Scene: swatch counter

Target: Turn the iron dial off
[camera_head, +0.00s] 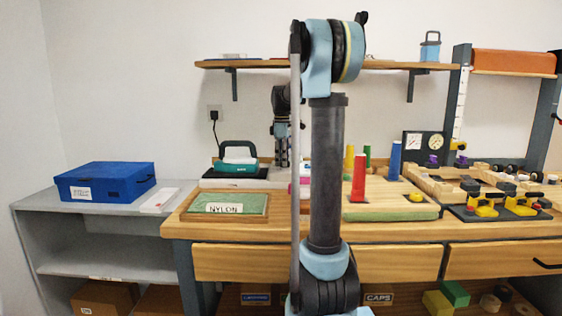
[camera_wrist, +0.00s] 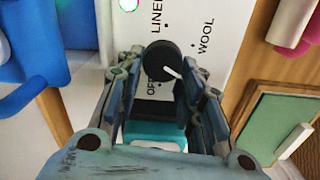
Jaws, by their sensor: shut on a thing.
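The iron dial (camera_wrist: 160,62) is a round black knob with a white pointer line, on a white panel (camera_wrist: 185,25) marked LINEN, WOOL and OFF. Its pointer slants to the lower right in the wrist view, away from the OFF mark at lower left. My gripper (camera_wrist: 178,82) is shut on the dial, its fingers on either side. In the head view my gripper (camera_head: 282,158) is at the back of the counter, just right of the teal iron (camera_head: 236,166). The dial is hidden there.
A green NYLON swatch in a wooden frame (camera_head: 190,216) lies in front of the iron. Red (camera_head: 358,180) and blue (camera_head: 395,160) cones stand to the right. A blue box (camera_head: 105,182) sits on the grey shelf at left. A wooden shelf (camera_head: 390,66) runs above.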

